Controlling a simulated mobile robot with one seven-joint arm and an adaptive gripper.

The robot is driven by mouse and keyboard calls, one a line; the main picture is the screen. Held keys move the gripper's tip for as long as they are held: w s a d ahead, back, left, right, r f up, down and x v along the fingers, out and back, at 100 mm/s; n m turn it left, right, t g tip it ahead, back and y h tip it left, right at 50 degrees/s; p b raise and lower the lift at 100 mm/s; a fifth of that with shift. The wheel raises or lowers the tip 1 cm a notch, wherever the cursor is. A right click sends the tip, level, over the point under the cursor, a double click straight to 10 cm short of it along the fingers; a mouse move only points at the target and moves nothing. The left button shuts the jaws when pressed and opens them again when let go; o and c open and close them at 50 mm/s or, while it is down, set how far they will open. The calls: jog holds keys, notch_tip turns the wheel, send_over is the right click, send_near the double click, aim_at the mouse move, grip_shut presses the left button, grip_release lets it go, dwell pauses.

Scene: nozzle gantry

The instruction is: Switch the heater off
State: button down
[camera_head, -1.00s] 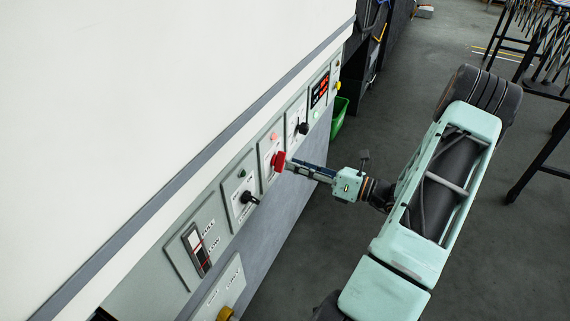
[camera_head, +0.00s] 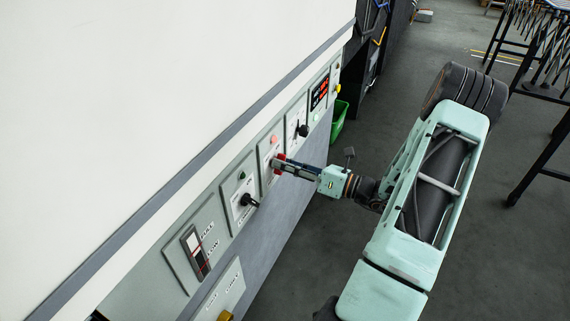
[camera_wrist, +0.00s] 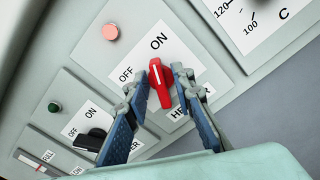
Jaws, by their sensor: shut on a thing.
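The heater knob is a red rotary knob (camera_wrist: 160,84) on a pale panel marked OFF, ON and a partly hidden HEATER label. It also shows in the head view (camera_head: 279,160), partly covered by the fingers. In the wrist view its white line points up, nearer ON than OFF. My gripper (camera_wrist: 161,86) has one blue-padded finger on each side of the knob and is shut on it. In the head view my gripper (camera_head: 283,164) reaches the panel from the right. A pink-red lamp (camera_wrist: 110,31) sits on the same panel.
A black knob (camera_wrist: 92,139) with a green lamp (camera_wrist: 55,107) is on the neighbouring panel. A white dial (camera_wrist: 250,22) is on the other side. A FULL/LOW gauge (camera_head: 196,250) is nearer.

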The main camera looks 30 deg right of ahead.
jog(key=n+b, duration=0.1)
jog(key=n, duration=0.5)
jog(key=n+b, duration=0.1)
jog(key=n, duration=0.4)
jog(key=shift+s+a+n, duration=0.2)
jog(key=shift+n, duration=0.2)
dwell(0.4)
jog(key=c, duration=2)
grip_release()
jog(key=shift+d, duration=0.1)
jog(key=v, duration=1.2)
